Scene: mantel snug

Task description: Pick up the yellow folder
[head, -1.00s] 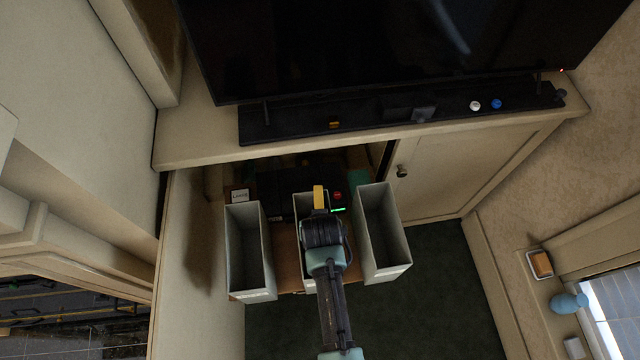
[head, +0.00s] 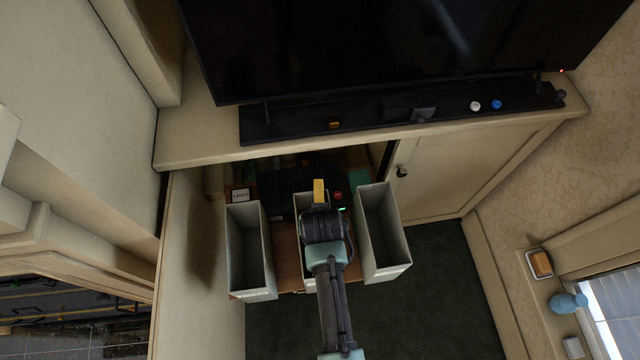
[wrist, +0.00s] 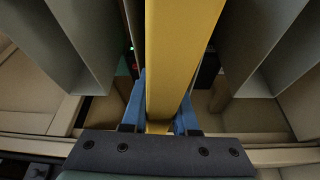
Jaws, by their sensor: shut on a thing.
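The yellow folder (head: 319,190) shows as a short strip just beyond my gripper in the head view. In the wrist view the yellow folder (wrist: 180,60) runs upright through the middle of the picture, between the two blue fingers of my gripper (wrist: 158,115). My gripper is shut on it. In the head view my wrist hides the fingers and most of the folder. A middle grey holder (head: 298,206) stands beneath, largely covered by my arm; I cannot tell how far the folder is out of it.
Open grey holders stand close by on the left (head: 250,285) and right (head: 385,262). A cabinet top (head: 190,140) with a television (head: 400,50) overhangs behind. A cabinet door (head: 450,175) is at the right. Dark floor (head: 430,310) is clear at lower right.

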